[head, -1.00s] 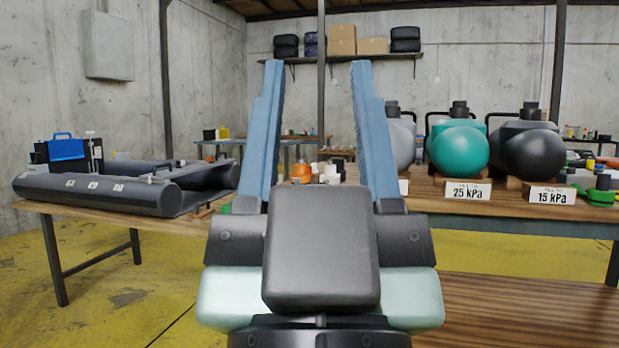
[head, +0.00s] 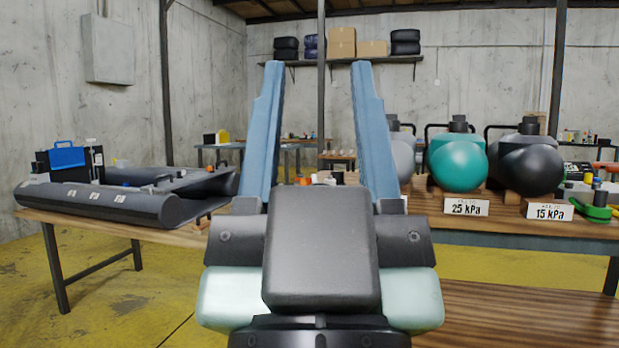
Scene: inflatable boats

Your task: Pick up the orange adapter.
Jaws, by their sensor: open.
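My gripper (head: 318,66) is open, its two blue fingers pointing up and away from me with nothing held between them. A small bit of orange (head: 300,181) shows just above the dark body of my gripper, between the fingers. It may be the top of the orange adapter. The rest of it is hidden behind my gripper, so I cannot tell its full shape or how far it is from the fingers.
A grey inflatable boat (head: 98,203) lies on the left table. On the right table stand a teal tank (head: 459,164) and a dark tank (head: 530,170) with pressure labels. Small dark and white items sit beside the orange bit. Yellow floor (head: 100,290) is open at left.

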